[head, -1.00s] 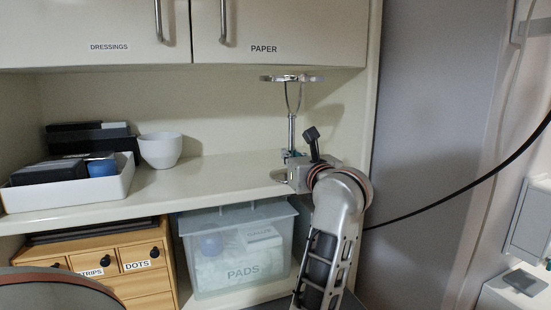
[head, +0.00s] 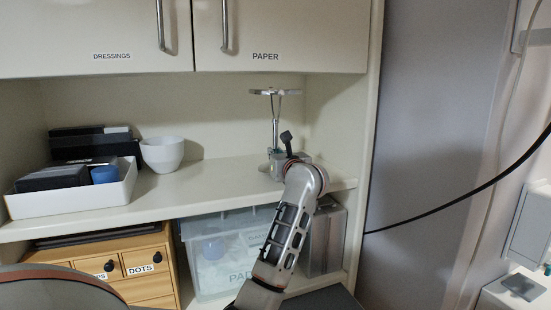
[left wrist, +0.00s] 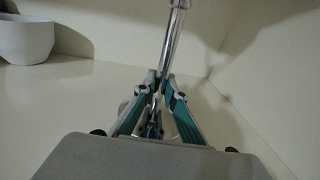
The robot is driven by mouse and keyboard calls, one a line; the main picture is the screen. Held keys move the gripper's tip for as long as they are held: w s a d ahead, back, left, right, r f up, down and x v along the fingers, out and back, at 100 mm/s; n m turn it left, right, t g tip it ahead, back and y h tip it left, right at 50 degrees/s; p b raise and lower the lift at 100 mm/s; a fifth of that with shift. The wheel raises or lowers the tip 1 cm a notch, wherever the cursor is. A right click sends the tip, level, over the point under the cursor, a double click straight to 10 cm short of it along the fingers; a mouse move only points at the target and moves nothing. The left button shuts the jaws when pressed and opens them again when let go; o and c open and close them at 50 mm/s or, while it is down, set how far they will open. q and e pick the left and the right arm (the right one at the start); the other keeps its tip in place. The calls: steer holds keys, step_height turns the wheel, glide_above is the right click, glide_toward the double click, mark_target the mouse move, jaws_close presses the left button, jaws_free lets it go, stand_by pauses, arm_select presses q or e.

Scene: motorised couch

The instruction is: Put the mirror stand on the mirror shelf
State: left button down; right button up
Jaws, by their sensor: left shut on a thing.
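The mirror stand (head: 275,118) is a chrome post with a round flat top, upright over the right part of the cream shelf (head: 215,181). My left gripper (head: 273,155) is shut on the lower part of its post. In the left wrist view the fingers (left wrist: 159,97) close around the chrome post (left wrist: 174,35), which rises away between them. The stand's base is mostly hidden behind my gripper, so I cannot tell whether it touches the shelf. My right gripper is not in view.
A white bowl (head: 162,153) and a white tray (head: 75,198) with dark boxes stand on the left of the shelf. Cupboards (head: 290,35) hang above. A clear PADS bin (head: 210,275) and wooden drawers (head: 150,285) are below. The shelf's middle is clear.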

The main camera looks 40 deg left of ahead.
arm_select(q)
steer(key=shift+f, duration=0.75)
steer(key=shift+f, duration=0.2)
steer(key=c, duration=2.1)
jaws_free()
steer(key=shift+r, duration=0.2)
steer(key=b+v, duration=0.1)
steer(key=v, duration=1.1)
steer(key=shift+b, duration=0.4)
